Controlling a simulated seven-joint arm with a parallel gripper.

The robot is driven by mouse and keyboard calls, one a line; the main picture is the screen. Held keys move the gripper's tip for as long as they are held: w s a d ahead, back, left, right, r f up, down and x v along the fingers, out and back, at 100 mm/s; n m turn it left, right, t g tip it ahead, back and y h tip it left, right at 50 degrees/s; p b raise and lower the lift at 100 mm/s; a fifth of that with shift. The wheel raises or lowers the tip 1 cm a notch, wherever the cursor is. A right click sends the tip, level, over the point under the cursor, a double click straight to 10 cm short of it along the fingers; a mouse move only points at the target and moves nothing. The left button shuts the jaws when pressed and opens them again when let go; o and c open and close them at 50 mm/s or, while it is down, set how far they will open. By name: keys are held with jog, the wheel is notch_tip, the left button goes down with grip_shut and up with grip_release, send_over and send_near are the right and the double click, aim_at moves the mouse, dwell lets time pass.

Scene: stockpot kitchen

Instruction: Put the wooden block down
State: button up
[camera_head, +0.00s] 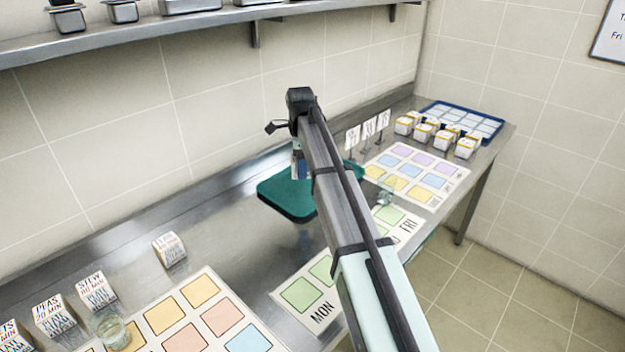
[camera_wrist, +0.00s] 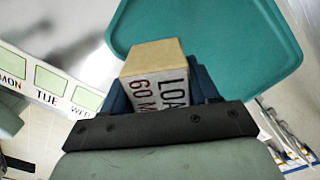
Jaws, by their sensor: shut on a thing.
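My gripper (camera_wrist: 165,95) is shut on the wooden block (camera_wrist: 153,58), which has a plain tan top and a white side printed "LOA" and "60 M". The dark blue fingers are on either side of it; the rest of the print is hidden. A teal board (camera_wrist: 235,45) lies beyond and below the block in the wrist view. In the head view my gripper (camera_head: 300,165) is over the left part of the teal board (camera_head: 285,200), which my arm partly covers. I cannot make out the block clearly there, nor its exact height above the board.
Similar printed blocks (camera_head: 97,290) stand at the left, with one alone (camera_head: 170,248) farther back. A glass (camera_head: 113,332) stands on a mat of coloured squares (camera_head: 215,315). White cartons (camera_head: 425,133), a blue tray (camera_head: 470,115) and card stands (camera_head: 368,130) are at right. Bare steel lies left of the board.

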jog(key=w+d, duration=0.5)
jog(key=d, duration=0.1)
jog(key=shift+m, duration=0.3)
jog(key=shift+s+f, duration=0.1)
jog(key=shift+f, duration=4.55)
jog(key=shift+f, duration=0.15)
jog(key=o, duration=1.1)
notch_tip(320, 180, up, 12)
jog(key=shift+r, duration=0.15)
